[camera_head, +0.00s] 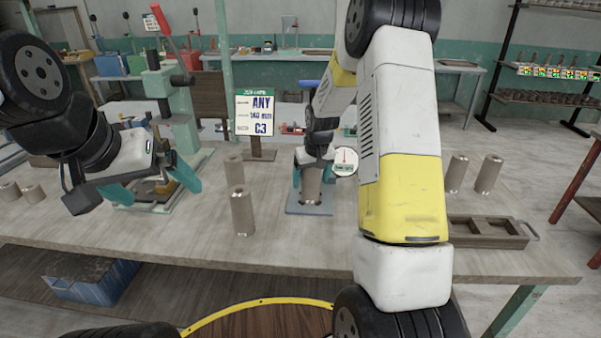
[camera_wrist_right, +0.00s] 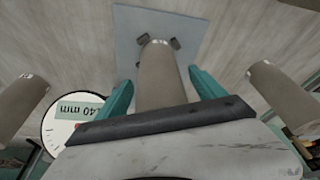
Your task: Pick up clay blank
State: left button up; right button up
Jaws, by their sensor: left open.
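A grey-brown clay blank (camera_head: 311,188) stands upright on a blue-grey plate (camera_head: 293,210) at the centre of the bench. My right gripper (camera_head: 313,176) points down there, its teal fingers either side of the blank. In the right wrist view the blank (camera_wrist_right: 161,80) lies between the fingers of the right gripper (camera_wrist_right: 161,76), with narrow gaps showing beside it. My left gripper (camera_head: 152,184) is open, its fingers spread over a small green-framed stand at the left, with no blank between them.
Other blanks stand at left centre (camera_head: 242,213), behind it (camera_head: 233,169), and at right (camera_head: 456,173) (camera_head: 488,174). A round dial (camera_head: 344,162) is beside the right gripper. A sign (camera_head: 255,114) stands behind. A brown tray (camera_head: 485,239) lies at right. The front left bench is clear.

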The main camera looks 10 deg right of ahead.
grip_shut()
jog(key=shift+r, duration=0.1)
jog(key=shift+r, duration=0.15)
